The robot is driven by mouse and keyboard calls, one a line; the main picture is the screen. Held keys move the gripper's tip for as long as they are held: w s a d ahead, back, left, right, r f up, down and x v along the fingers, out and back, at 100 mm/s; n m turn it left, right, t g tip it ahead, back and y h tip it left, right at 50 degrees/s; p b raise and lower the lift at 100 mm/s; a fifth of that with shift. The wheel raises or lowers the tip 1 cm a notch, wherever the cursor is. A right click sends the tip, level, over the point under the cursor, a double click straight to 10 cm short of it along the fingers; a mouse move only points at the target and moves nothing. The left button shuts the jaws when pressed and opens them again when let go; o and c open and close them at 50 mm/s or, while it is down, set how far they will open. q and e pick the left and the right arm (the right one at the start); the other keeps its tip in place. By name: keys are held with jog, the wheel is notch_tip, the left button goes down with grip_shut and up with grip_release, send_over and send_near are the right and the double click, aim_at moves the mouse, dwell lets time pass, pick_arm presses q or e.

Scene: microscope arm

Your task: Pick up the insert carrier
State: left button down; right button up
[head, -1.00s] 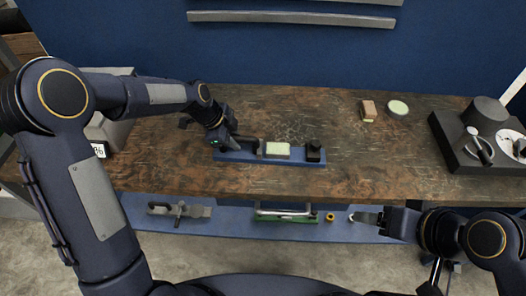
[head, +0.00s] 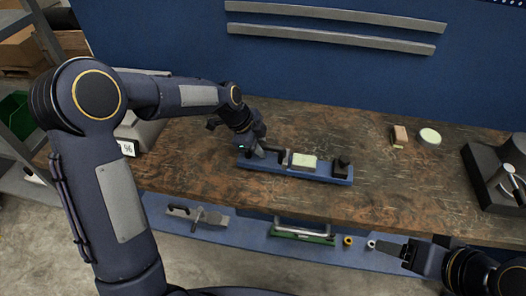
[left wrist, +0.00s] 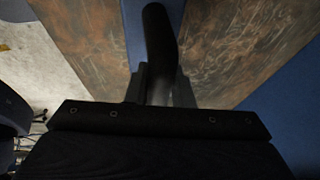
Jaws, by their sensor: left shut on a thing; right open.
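The insert carrier (head: 300,173) appears to be the long blue base on the bench, with a pale green block (head: 304,161) at its middle and a black block (head: 341,168) at its right end. My left gripper (head: 263,152) is at its left end. In the left wrist view my left gripper (left wrist: 160,92) is shut on a dark curved bar (left wrist: 159,35), which seems to be the carrier's handle. Whether the base touches the bench is hard to tell. My right gripper (head: 406,254) is open, near the bench's front edge, away from the carrier.
A small tan block (head: 399,136) and a round pale green disc (head: 430,137) lie to the carrier's right. A dark device (head: 492,180) stands at the far right. A blue lower shelf (head: 252,231) holds a grey clamp-like tool (head: 197,216) and a green tray (head: 302,234).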

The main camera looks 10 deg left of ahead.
pick_arm(q)
jog(key=s+d+r+b, duration=0.3)
jog(key=s+r, duration=0.7)
jog(key=s, duration=0.3)
jog(key=shift+s+r, duration=0.35)
jog(key=shift+r, duration=0.05)
jog(key=shift+w, duration=0.1)
jog(key=shift+w+a+f+b, duration=0.45)
jog(key=shift+w+f+b, duration=0.5)
jog(key=shift+w+f, duration=1.15)
jog(key=shift+w+a+f+b, duration=0.5)
jog(key=shift+w+f+b, duration=0.5)
jog(key=shift+w+f, duration=1.15)
jog(key=shift+w+a+f+b, duration=0.45)
jog(key=shift+w+f+b, duration=0.5)
jog(key=shift+w+f, duration=1.15)
jog(key=shift+w+r, duration=0.45)
jog(key=shift+r, duration=0.05)
jog(key=shift+f+b, duration=0.35)
jog(key=shift+f, duration=0.1)
